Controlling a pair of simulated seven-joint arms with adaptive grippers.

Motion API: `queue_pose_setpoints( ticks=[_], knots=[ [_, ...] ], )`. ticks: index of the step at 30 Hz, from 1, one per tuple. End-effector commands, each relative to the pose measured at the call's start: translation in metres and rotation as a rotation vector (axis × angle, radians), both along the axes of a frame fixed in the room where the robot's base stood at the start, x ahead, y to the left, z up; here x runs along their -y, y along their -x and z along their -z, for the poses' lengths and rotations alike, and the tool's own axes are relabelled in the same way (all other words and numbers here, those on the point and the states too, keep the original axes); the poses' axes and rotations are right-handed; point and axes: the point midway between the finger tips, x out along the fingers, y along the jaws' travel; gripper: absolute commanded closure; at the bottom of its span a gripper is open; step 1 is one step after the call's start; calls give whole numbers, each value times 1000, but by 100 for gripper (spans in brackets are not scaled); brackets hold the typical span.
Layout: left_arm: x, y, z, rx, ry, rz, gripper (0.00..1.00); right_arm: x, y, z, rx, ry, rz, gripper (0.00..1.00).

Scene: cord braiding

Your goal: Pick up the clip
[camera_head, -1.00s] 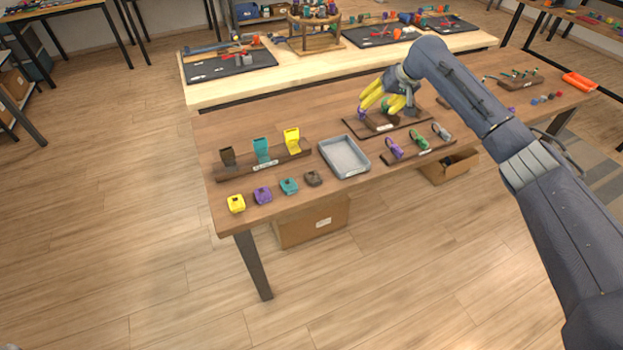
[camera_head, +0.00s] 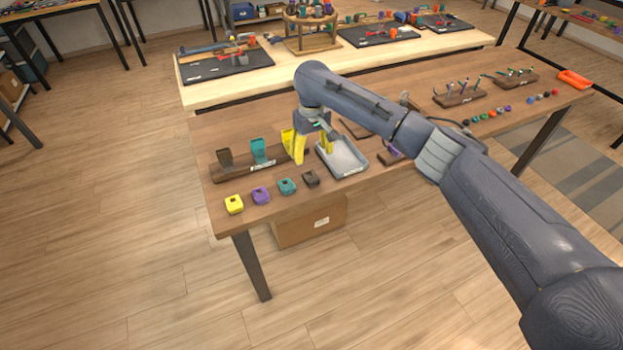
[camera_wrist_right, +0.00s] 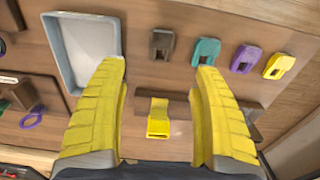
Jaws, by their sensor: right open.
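A yellow upright clip-like piece (camera_head: 287,139) stands at the right end of a dark wooden rack (camera_head: 233,169), partly hidden by my gripper. A teal one (camera_head: 258,150) and a dark brown one (camera_head: 225,158) stand left of it. My right gripper (camera_head: 312,156) is open and empty, fingers pointing down, just right of the yellow piece and by the tray. In the right wrist view the yellow piece (camera_wrist_right: 158,120) shows between the two spread yellow fingers (camera_wrist_right: 162,67), without visible contact. My left gripper is not in view.
A grey tray (camera_head: 347,170) lies right of the rack. Small yellow (camera_head: 234,204), purple (camera_head: 261,195), teal (camera_head: 287,186) and brown (camera_head: 311,178) blocks line the table's front edge. My right arm hides part of the table's middle. More racks (camera_head: 460,95) stand at the right.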

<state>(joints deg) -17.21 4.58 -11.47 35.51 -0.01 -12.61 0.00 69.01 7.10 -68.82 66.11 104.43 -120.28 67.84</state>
Motion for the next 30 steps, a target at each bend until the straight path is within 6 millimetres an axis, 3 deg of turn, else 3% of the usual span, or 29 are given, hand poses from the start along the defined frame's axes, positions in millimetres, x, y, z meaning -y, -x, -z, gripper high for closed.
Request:
queue_pose_setpoints(
  ticks=[6, 19, 30],
  knots=[
    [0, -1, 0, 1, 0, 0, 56, -1, 1, 36, -3, -1, 1, 33],
    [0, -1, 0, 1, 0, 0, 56, 0, 1, 62, 0, -1, 1, 33],
    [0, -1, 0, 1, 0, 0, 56, -1, 4, 102, 0, -1, 2, 33]
  ],
)
